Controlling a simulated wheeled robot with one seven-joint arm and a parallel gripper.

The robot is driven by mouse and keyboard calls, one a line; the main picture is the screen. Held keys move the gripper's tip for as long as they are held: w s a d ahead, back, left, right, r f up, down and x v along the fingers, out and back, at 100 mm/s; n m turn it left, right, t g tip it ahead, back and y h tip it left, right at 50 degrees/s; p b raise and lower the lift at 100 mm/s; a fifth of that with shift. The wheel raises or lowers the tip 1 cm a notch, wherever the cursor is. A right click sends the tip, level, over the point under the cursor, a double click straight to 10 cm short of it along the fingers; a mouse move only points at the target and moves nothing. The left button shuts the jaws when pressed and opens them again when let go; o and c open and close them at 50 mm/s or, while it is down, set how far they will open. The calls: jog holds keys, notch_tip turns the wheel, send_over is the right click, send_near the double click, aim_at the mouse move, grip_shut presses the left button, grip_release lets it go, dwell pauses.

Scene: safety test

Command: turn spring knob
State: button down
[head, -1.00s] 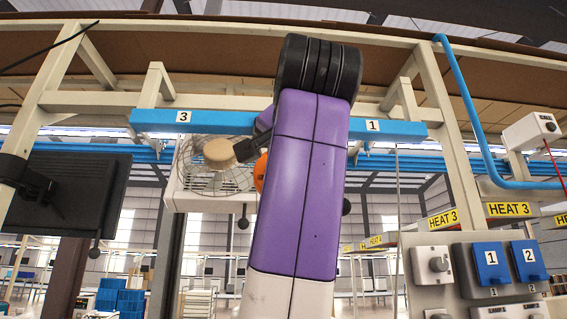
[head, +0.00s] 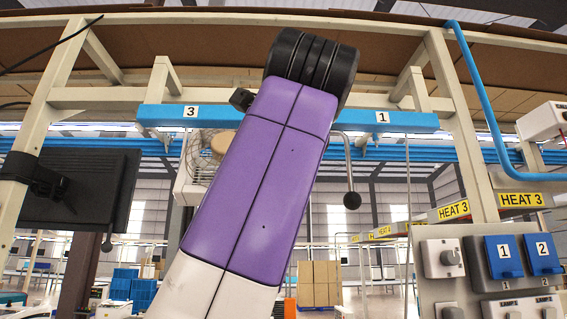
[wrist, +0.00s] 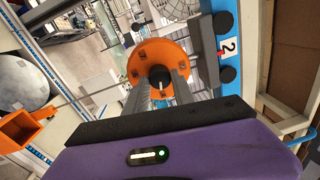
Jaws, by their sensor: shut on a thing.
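In the wrist view an orange disc (wrist: 160,63) has a small black knob (wrist: 159,78) at its middle. My gripper (wrist: 163,82) reaches to the disc, and its two grey fingers are shut on the black knob. In the head view my purple arm hides the gripper, the disc and the middle of the blue bar (head: 350,119), leaving labels 3 and 1 visible.
A bent lever with a black ball (head: 352,200) hangs right of my arm. A fan (head: 197,165) and a dark monitor (head: 80,190) are to the left. A switch panel (head: 500,265) stands at lower right. Pale frame posts surround the blue bar.

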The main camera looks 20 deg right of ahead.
jog(key=shift+a+f+m+g, duration=0.1)
jog(key=shift+m+g, duration=0.05)
jog(key=shift+m, duration=2.05)
jog(key=shift+f+m+g, duration=0.1)
jog(key=shift+m+g, duration=0.05)
jog(key=shift+m, duration=2.05)
jog(key=c, duration=1.1)
grip_release()
jog(key=shift+o, duration=0.2)
jog(key=shift+r, duration=0.1)
jog(key=shift+s, duration=0.1)
